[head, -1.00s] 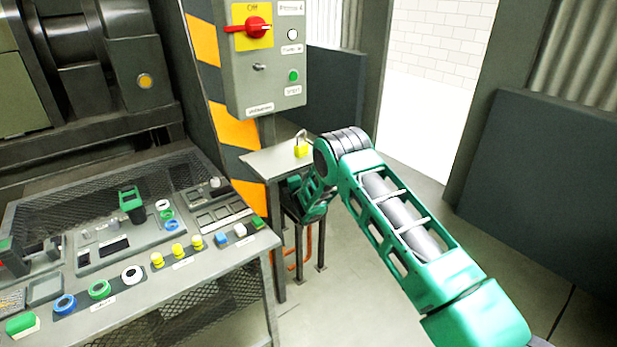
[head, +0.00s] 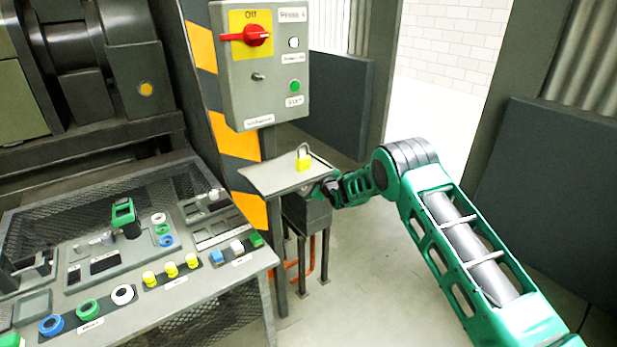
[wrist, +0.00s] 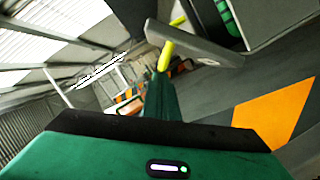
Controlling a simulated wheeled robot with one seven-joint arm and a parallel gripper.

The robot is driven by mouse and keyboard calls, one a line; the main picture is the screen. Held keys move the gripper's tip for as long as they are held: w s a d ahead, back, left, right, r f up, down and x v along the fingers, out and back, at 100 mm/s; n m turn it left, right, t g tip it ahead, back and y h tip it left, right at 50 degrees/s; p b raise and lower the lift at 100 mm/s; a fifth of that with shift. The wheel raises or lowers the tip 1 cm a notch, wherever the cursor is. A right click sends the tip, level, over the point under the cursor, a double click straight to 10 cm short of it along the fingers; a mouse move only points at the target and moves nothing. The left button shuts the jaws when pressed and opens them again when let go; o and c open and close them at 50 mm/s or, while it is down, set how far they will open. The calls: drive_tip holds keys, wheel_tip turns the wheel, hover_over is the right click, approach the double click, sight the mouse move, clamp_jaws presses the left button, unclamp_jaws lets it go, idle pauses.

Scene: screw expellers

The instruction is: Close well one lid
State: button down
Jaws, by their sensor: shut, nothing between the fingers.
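A flat grey plate (head: 275,171) stands out below the control box, above a dark grey box (head: 308,214) on thin legs. I cannot tell for sure whether this plate is the lid. A yellow padlock (head: 304,161) with a raised shackle is on its top. My green gripper (head: 322,191) is at the plate's right edge, low beside it; contact cannot be made out. In the wrist view the grey plate (wrist: 195,45) shows by the tip of my shut gripper (wrist: 166,56), which looks empty.
A grey control box (head: 262,65) with a red switch stands behind the plate. A console (head: 120,270) with several buttons fills the left front. An orange and black striped post (head: 237,143) is behind the plate. Floor at right is free.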

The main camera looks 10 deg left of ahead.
drive_tip(key=w+d+f+m, duration=0.1)
drive_tip(key=w+d+f+m+g, duration=0.1)
drive_tip(key=d, duration=0.1)
drive_tip(key=w+d+f+m, duration=0.1)
drive_tip(key=m, duration=0.1)
drive_tip(key=shift+w+d+y, duration=0.2)
drive_tip(key=shift+w+y, duration=0.1)
drive_tip(key=shift+w, duration=0.1)
drive_tip(key=shift+w+d+f+m+g+y, duration=0.2)
drive_tip(key=shift+w+d+f+m+g, duration=0.15)
drive_tip(key=shift+f+m, duration=0.25)
drive_tip(key=shift+w+d+f+m+g+y, duration=0.25)
drive_tip(key=shift+w+d+f+m, duration=0.1)
drive_tip(key=shift+d+f+m, duration=0.2)
drive_tip(key=shift+a, duration=0.1)
drive_tip(key=shift+f, duration=0.2)
